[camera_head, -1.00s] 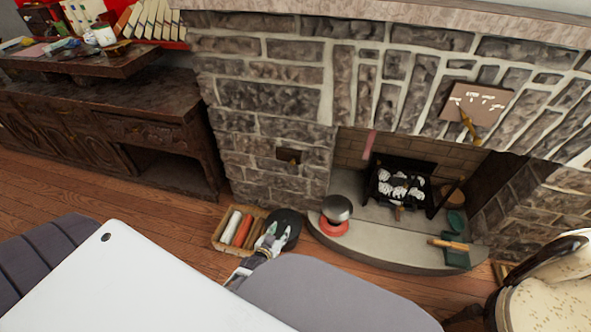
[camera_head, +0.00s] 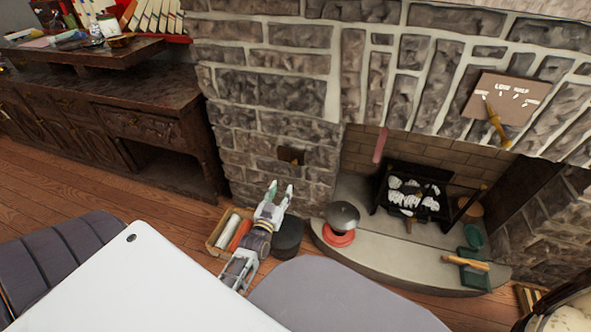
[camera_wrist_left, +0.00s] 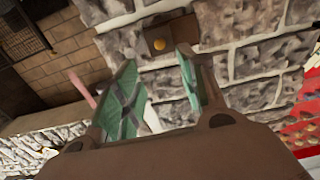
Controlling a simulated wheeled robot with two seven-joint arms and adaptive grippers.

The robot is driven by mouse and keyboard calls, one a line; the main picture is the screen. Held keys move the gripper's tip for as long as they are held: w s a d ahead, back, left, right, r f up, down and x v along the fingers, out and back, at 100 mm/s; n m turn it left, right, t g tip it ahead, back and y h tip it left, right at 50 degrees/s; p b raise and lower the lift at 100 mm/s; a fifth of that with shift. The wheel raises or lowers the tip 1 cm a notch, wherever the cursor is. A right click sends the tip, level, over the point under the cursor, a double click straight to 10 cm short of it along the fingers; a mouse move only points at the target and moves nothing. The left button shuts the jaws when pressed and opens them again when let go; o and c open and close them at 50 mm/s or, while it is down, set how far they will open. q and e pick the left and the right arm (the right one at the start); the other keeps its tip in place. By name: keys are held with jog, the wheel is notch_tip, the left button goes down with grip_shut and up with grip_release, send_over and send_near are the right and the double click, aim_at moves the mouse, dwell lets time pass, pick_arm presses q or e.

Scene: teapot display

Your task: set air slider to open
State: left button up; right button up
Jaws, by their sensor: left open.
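A small dark plate with a brass knob, which looks like the air slider (camera_head: 291,156), is set in the stone wall left of the fireplace opening. It also shows at the top of the left wrist view (camera_wrist_left: 165,36). My left gripper (camera_head: 281,187) is open and empty, below and in front of this plate, apart from it. In the left wrist view its two green-padded fingers (camera_wrist_left: 156,76) stand apart, with the knob beyond and above the gap. No marking on the plate can be read. My right gripper is out of view.
A brown board with a brass pointer (camera_head: 497,122) hangs at upper right. A round pot (camera_head: 343,214) stands on the hearth (camera_head: 380,262) beside the grate (camera_head: 412,190). A box of rolls (camera_head: 222,232) and a dark round object (camera_head: 289,237) are near my left arm.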

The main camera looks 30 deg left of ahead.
pick_arm(q)
jog(key=shift+r, duration=0.1)
jog(key=shift+w, duration=0.1)
dwell(0.3)
jog(key=b, duration=0.3)
send_near(294, 164)
jog(key=shift+d+x, duration=0.2)
jog(key=shift+x, duration=1.9)
jog(key=shift+a+b+x, duration=0.2)
jog(key=shift+b+x, duration=0.35)
jog(key=shift+x, duration=0.5)
jog(key=shift+b+x, duration=0.3)
jog(key=shift+x, duration=0.5)
jog(key=shift+w+a, duration=0.1)
jog(key=shift+w, duration=0.1)
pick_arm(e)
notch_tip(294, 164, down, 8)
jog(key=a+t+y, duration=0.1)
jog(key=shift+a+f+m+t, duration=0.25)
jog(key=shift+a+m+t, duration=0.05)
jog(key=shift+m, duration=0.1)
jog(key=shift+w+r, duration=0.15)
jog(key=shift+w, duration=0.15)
